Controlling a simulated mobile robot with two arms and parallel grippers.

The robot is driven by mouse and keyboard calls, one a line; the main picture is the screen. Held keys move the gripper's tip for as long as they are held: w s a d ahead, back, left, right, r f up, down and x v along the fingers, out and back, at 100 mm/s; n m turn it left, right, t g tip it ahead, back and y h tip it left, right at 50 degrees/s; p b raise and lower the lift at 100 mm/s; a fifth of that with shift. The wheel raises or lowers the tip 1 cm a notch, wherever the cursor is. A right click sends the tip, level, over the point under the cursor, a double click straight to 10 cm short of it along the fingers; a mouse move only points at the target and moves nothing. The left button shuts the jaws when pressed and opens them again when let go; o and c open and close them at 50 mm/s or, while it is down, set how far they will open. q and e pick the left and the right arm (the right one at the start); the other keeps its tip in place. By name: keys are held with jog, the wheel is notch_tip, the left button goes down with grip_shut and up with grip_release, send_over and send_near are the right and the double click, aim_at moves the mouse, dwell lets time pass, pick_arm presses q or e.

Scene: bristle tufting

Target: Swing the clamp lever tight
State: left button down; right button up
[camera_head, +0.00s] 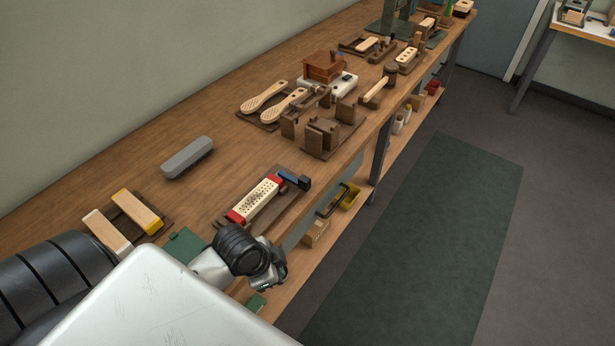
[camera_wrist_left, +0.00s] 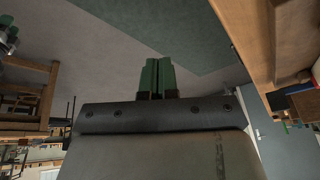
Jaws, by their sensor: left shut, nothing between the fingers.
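A pale block with many drilled holes (camera_head: 256,200) lies in a clamp on a dark wooden base (camera_head: 275,214) near the bench's front edge. A red jaw (camera_head: 237,216) is at its near end, and another red piece shows at its far end. The clamp lever, blue with a dark end (camera_head: 290,178), lies beyond the far end and points right. My left gripper (camera_head: 270,285) is in front of and nearer than the clamp, apart from it, by the bench's front edge. Its green fingers (camera_wrist_left: 157,77) are together and empty in the left wrist view. My right gripper is not in view.
A grey brush-shaped block (camera_head: 187,157) lies behind the clamp. A lower shelf holds a yellow bin (camera_head: 350,197). Bare bench surrounds the grey block.

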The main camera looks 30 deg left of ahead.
pick_arm(q)
jog(key=w+a+r+m, duration=0.1)
jog(key=w+a+m, duration=0.1)
jog(key=w+a+r+m+h, duration=0.1)
jog(key=w+a+r+m, duration=0.1)
jog(key=w+a, duration=0.1)
jog(key=w+a+r+m, duration=0.2)
jog(key=shift+w+a+r+t+h, duration=0.2)
jog(key=shift+w+t+h, duration=0.1)
jog(key=shift+w+t, duration=0.1)
jog(key=w+a+r+m+t+h, duration=0.1)
jog(key=w+a+r+m, duration=0.2)
jog(key=w+a+r, duration=0.2)
jog(key=shift+r, duration=0.65)
jog(key=shift+f, duration=0.1)
jog(key=p, duration=0.1)
send_near(306, 191)
jog(key=f, duration=0.1)
jog(key=d+f, duration=0.1)
jog(key=f, duration=0.1)
jog(key=s+f, duration=0.1)
jog(key=shift+s+d+f, duration=0.1)
jog(key=shift+d+f, duration=0.05)
jog(key=shift+d, duration=0.25)
jog(key=shift+w+p, duration=0.4)
jog(key=shift+w, duration=1.35)
